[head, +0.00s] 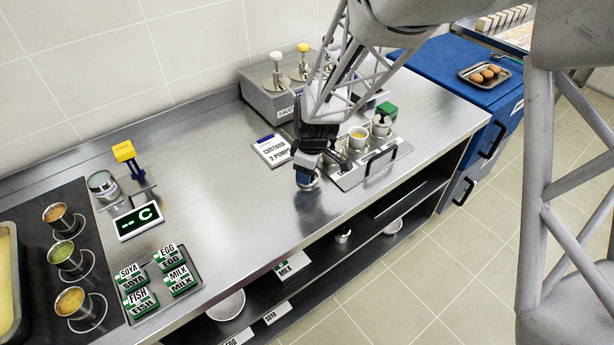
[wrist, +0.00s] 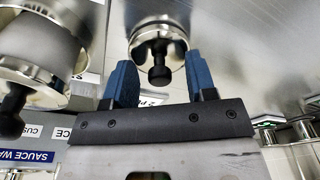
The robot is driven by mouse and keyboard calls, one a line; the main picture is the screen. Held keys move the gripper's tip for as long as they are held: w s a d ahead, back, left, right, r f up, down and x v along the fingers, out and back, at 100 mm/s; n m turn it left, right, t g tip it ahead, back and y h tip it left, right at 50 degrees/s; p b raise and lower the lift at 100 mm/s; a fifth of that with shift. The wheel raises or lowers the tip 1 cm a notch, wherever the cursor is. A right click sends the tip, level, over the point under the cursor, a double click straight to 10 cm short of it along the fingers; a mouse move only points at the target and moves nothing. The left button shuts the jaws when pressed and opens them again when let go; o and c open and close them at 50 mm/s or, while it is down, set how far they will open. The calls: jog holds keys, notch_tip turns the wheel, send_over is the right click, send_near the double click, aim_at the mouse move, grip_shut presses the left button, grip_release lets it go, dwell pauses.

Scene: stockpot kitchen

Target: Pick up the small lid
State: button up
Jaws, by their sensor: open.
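The small lid is a round steel disc with a black knob (wrist: 159,73). In the wrist view it is at the top middle, with its knob between my two blue fingers and a gap on each side. My gripper (wrist: 160,68) is open and holds nothing. Only a pale rim of the small lid (head: 309,184) shows there under the fingers; the rest is hidden.
A custard sign (head: 273,150) stands behind left. Sauce pumps (head: 277,70) stand at the back.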

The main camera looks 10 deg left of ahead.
grip_shut()
dwell(0.4)
jog(key=shift+r, duration=0.75)
notch_tip(320, 180, up, 2)
jog(key=shift+r, duration=0.15)
jog(key=s+d, duration=0.2)
jog(key=s, duration=0.2)
jog(key=s+d, duration=0.2)
jog(key=s, duration=0.3)
jog(key=s+d+r, duration=0.1)
jog(key=s+d, duration=0.2)
jog(key=s, duration=0.2)
jog(key=shift+s+r, duration=0.1)
jog(key=shift+s, duration=0.1)
